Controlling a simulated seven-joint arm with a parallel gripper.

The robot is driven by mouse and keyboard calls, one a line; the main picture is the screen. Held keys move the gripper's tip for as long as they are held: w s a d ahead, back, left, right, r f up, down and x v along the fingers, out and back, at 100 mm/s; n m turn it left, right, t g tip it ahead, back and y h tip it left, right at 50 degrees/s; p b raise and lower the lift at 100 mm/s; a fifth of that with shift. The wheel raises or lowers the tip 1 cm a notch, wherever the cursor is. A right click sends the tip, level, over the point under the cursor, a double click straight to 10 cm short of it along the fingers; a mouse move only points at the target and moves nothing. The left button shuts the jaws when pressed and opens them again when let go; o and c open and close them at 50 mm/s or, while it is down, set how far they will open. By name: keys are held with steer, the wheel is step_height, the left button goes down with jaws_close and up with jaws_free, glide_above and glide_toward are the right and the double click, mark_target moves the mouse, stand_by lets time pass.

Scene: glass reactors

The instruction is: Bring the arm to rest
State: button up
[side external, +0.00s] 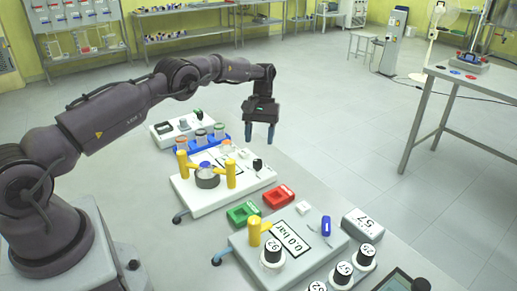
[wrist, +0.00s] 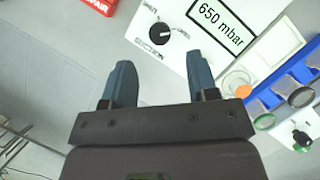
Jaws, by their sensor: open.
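My gripper (side external: 260,132) hangs from the outstretched arm, pointing down, above the far right edge of the bench. Its two blue fingers are apart with nothing between them; they also show in the wrist view (wrist: 162,85). Below and to its left in the side view is a white device (side external: 222,183) with yellow posts and a black knob. In the wrist view, the "650 mbar" display (wrist: 222,22) and black knob (wrist: 162,32) lie beyond the fingers. The fingers touch nothing that I can see.
A blue rack (side external: 203,140) with several jars stands behind the device. Green (side external: 243,213) and red (side external: 279,196) trays, a "0.0 bar" device (side external: 292,242) and several numbered black-and-white knobs lie nearer. Open floor lies right of the bench; a separate table (side external: 470,78) stands farther right.

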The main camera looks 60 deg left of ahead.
steer(key=shift+w+a+r, duration=0.1)
steer(key=shift+r, duration=0.35)
